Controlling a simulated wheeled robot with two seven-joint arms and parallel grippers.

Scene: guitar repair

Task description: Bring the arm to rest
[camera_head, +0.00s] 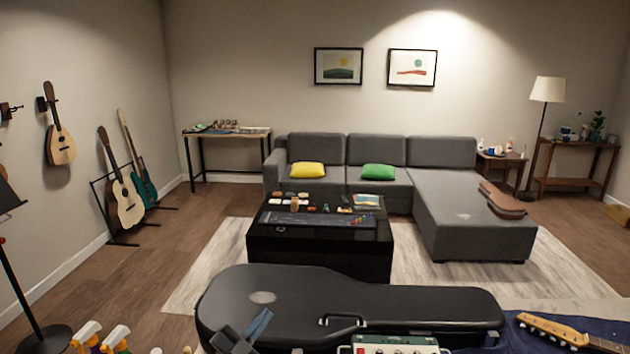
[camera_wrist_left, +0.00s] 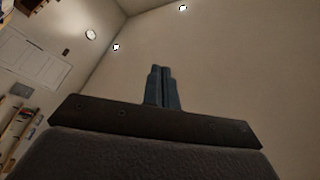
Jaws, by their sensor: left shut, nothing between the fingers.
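My left gripper (camera_head: 258,325) shows at the bottom of the head view, in front of the black guitar case (camera_head: 290,285). Its blue-grey fingers point up and to the right. In the left wrist view the left gripper (camera_wrist_left: 162,88) has its two fingers together with nothing between them. Behind it are a bare wall, the ceiling and a white door. My right gripper is in neither view.
The closed guitar case lies across the near edge. A green-and-white device (camera_head: 395,344) and a guitar headstock (camera_head: 550,330) are at the bottom right. Spray bottles (camera_head: 115,338) stand at the bottom left. A black coffee table (camera_head: 320,245) and grey sofa (camera_head: 440,155) are farther back.

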